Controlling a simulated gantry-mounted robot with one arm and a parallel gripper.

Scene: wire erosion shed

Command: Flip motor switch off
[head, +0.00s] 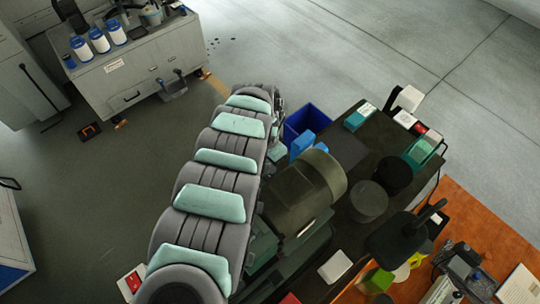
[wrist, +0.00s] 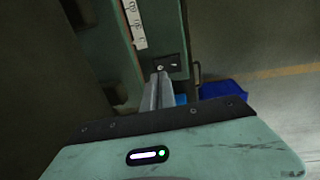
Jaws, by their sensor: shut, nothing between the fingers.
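My gripper (wrist: 160,78) is shut and empty in the wrist view, its two grey fingers together. Just beyond the fingertips, a small dark switch plate (wrist: 175,66) sits at the lower end of a green machine panel (wrist: 111,48). A small pale round spot, perhaps the motor switch's lever or knob, shows on the plate right at the fingertips. I cannot tell whether the fingers touch it or which way it is set. In the head view my arm hides the gripper and the switch plate.
A blue bin (head: 308,121) stands close to the right of my arm; a blue bin (wrist: 222,90) also shows in the wrist view. A large dark green cylindrical machine body (head: 304,194) lies beside the arm. A grey cabinet (head: 150,64) with bottles is at upper left. Open floor lies between.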

